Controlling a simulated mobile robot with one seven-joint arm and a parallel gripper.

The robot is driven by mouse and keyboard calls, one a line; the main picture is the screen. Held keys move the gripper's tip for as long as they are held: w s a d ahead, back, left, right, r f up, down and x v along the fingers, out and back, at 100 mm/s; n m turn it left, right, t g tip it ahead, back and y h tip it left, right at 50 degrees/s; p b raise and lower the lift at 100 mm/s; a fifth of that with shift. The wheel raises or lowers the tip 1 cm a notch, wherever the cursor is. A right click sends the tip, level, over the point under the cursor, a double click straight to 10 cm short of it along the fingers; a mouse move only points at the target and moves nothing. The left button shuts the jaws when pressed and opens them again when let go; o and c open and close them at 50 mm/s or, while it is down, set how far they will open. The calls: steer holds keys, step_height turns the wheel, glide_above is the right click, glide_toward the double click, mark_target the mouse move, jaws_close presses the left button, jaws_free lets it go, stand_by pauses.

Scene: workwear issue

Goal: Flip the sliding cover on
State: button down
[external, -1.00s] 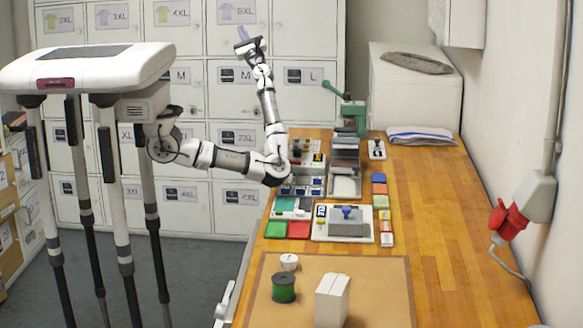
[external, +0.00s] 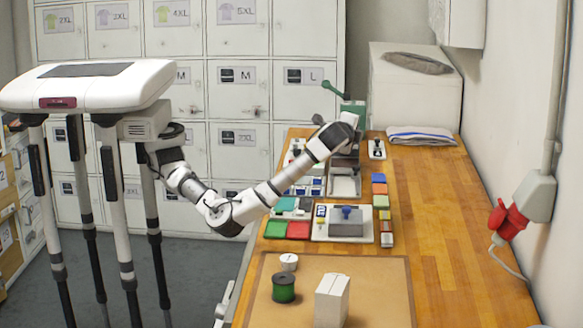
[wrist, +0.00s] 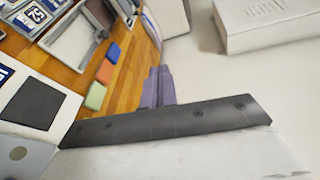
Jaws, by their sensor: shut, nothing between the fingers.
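I cannot tell for certain which thing is the sliding cover. A grey block with a blue knob (external: 347,222) sits on a white plate (external: 321,235) in the middle of the bench. A small white plate with a dark part (external: 376,149) lies farther back, right of the green press. My gripper shows in the wrist view (wrist: 159,75) as two grey-purple fingers, shut together and empty. In the external view my arm reaches over the back of the bench beside the green press, and its fingers are hidden behind the wrist.
The green lever press (external: 352,112) stands close to my wrist. Coloured blocks (external: 379,189) line the right of the trays. A green spool (external: 284,288) and a white box (external: 332,300) stand at the front.

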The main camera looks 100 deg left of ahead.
steer(key=s+d+f+h, duration=0.1)
steer(key=s+d+f, duration=0.2)
steer(key=d, duration=0.6)
steer(key=s+d+f+h+b, duration=0.1)
steer(key=s+d+f+h, duration=0.1)
steer(key=d, duration=0.7)
steer(key=s+d+f+h, duration=0.2)
steer(key=s+d+f, duration=0.2)
steer(key=d, duration=0.5)
step_height(320, 180, down, 2)
steer(key=shift+d+t+b, duration=0.3)
steer(key=shift+d+t, duration=0.05)
steer(key=shift+t, duration=0.05)
steer(key=p, duration=0.3)
glide_toward(344, 212)
step_height(344, 212, down, 3)
steer(key=a, duration=0.1)
steer(key=shift+w+a+f+p, duration=0.15)
steer(key=shift+w+a+p, duration=0.45)
steer(key=shift+a, duration=0.35)
steer(key=shift+w+a+f+p, duration=0.15)
steer(key=shift+w+a+p, duration=0.4)
steer(key=shift+a, duration=0.4)
